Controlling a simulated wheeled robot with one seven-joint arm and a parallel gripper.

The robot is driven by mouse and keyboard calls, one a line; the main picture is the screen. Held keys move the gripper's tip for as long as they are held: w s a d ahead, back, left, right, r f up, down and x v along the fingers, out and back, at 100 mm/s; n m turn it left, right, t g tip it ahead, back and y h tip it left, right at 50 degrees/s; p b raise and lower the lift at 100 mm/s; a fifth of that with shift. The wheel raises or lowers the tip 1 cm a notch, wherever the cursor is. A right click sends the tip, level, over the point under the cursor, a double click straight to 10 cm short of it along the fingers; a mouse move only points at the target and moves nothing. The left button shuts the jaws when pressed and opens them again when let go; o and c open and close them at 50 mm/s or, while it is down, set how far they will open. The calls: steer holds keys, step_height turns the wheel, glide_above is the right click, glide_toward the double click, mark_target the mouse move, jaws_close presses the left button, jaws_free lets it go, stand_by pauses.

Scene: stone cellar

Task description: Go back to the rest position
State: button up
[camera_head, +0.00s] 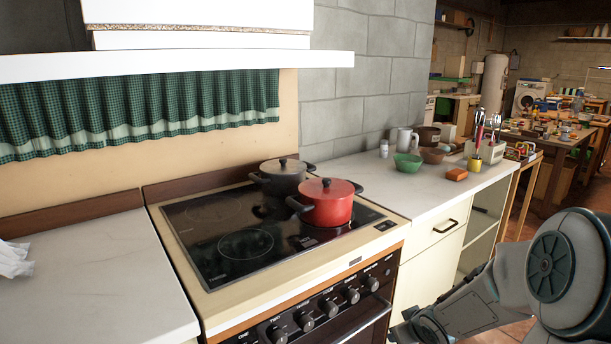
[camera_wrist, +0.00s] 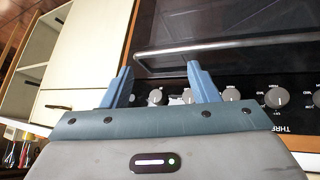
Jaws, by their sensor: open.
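My gripper (camera_wrist: 160,82) shows in the wrist view with its two blue fingers spread apart and nothing between them. It is in front of the stove (camera_head: 290,285), facing the knobs and the oven door handle (camera_wrist: 210,46). I cannot tell whether a finger touches the stove. In the head view my arm is at the lower right, and the gripper's fingers are not clearly seen there.
A red pot (camera_head: 327,205) and a dark pot (camera_head: 283,180) stand on the black cooktop. The right counter (camera_head: 385,187) holds a green bowl (camera_head: 408,162), a brown bowl (camera_head: 432,155) and an orange block (camera_head: 457,174). The left counter (camera_head: 90,285) is mostly clear.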

steer(key=s+a+r+m+g+h+p, duration=0.1)
steer(key=s+r+h+p, duration=0.15)
steer(key=s+r, duration=0.4)
steer(key=s+a+r+m+g+h+p, duration=0.15)
steer(key=s+r+p, duration=0.25)
steer(key=r, duration=0.6)
steer(key=s+a+r+m+g+y+p, duration=0.1)
steer(key=s+a+r+p, duration=0.1)
steer(key=s, duration=0.4)
steer(key=s+a+r+g+y+p, duration=0.1)
steer(key=s+a+r+y+p, duration=0.1)
steer(key=s+a+r, duration=0.2)
steer(key=shift+s+a+r+m, duration=0.25)
steer(key=shift+s+r+m, duration=0.1)
steer(key=shift+s+r, duration=0.55)
steer(key=shift+s+f, duration=0.1)
